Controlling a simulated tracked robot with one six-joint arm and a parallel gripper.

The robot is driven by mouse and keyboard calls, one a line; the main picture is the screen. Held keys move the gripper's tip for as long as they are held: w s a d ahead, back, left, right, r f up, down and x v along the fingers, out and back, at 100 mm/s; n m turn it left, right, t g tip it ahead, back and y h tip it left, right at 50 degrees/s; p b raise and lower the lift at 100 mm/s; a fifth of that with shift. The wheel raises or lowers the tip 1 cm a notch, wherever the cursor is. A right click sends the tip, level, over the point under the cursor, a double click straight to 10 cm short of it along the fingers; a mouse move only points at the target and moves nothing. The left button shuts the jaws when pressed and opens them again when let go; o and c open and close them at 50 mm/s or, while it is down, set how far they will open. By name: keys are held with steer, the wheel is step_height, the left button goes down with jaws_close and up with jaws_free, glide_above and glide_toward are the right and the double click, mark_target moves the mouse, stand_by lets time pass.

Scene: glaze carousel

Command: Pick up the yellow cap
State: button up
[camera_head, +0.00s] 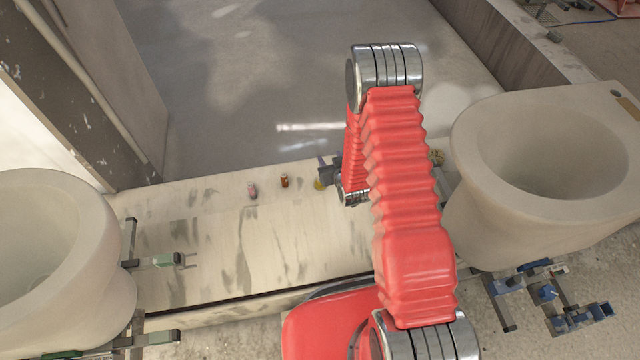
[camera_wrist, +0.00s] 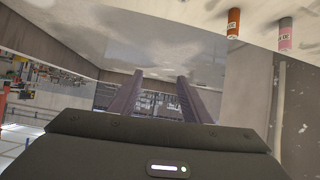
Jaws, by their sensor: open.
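A small yellow object (camera_head: 319,184), which looks like the yellow cap, sits on the pale stained ledge in the head view. It is tiny there and partly hidden by my gripper (camera_head: 327,168), which is close beside or above it; I cannot tell whether they touch. In the wrist view my gripper (camera_wrist: 161,80) shows two dark fingers spread apart with nothing visible between them. I do not see the yellow cap in the wrist view.
An orange-brown can (camera_head: 284,181) and a pink can (camera_head: 252,190) stand left of the yellow object; the wrist view also shows the orange can (camera_wrist: 233,24) and pink can (camera_wrist: 285,36). Large pale basins stand left (camera_head: 118,300) and right (camera_head: 470,215) of the ledge (camera_head: 215,240).

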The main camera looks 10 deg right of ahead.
steer(key=s+f+t, duration=0.1)
steer(key=s+f, duration=0.3)
steer(key=f, duration=0.3)
steer(key=s+a+f, duration=0.1)
steer(key=s+f, duration=0.4)
steer(key=f, duration=0.2)
steer(key=shift+s+t, duration=0.2)
steer(key=shift+t, duration=0.2)
steer(key=shift+w, duration=0.15)
steer(key=shift+x, duration=4.2)
steer(key=shift+a+f, duration=0.1)
steer(key=shift+a, duration=0.05)
steer(key=shift+x, duration=2.55)
steer(key=shift+a, duration=0.15)
